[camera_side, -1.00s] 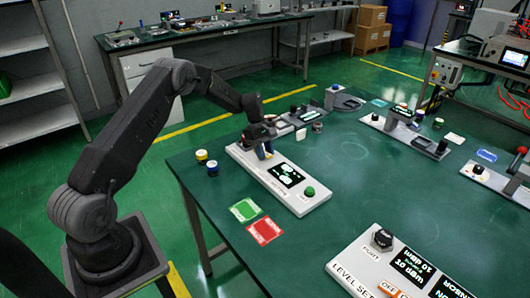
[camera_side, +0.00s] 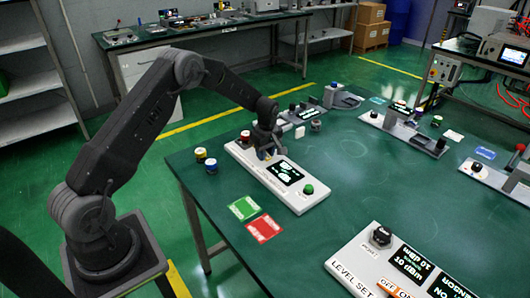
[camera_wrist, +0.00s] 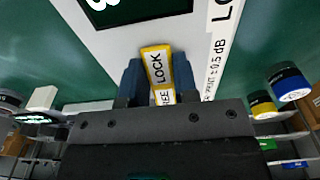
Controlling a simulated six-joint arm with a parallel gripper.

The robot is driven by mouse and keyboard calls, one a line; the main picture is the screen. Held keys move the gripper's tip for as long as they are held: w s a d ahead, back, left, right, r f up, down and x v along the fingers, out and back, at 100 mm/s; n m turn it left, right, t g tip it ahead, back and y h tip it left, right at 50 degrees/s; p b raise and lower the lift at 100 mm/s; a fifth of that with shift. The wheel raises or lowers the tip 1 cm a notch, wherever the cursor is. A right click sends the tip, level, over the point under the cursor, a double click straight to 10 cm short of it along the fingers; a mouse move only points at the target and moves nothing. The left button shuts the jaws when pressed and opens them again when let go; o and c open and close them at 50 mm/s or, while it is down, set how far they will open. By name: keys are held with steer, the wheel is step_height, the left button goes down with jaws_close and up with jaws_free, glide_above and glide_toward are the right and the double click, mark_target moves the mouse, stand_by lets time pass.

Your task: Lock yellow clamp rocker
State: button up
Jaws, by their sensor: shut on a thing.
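The yellow-framed clamp rocker (camera_wrist: 157,66) shows in the wrist view with a white face reading LOCK at its far end and partly hidden FREE lettering at its near end. My gripper (camera_wrist: 157,80) has its two blue fingers on either side of the rocker and is shut on it. The rocker sits on a white panel (camera_wrist: 110,42) with a dark display. In the side view my gripper (camera_side: 264,152) is down at the back part of this panel (camera_side: 309,205). The rocker is mostly hidden there, and its tilt is hard to judge.
Two small round pieces (camera_side: 206,160) stand left of the panel. A green button (camera_side: 308,188) is at its front end. Green (camera_side: 243,207) and red (camera_side: 264,228) cards lie nearby. The table middle is clear.

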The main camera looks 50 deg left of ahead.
mark_target(267, 156)
steer(key=o, duration=0.9)
steer(key=r, duration=0.9)
steer(key=d+r, duration=0.1)
steer(key=r, duration=0.3)
steer(key=shift+r, duration=0.35)
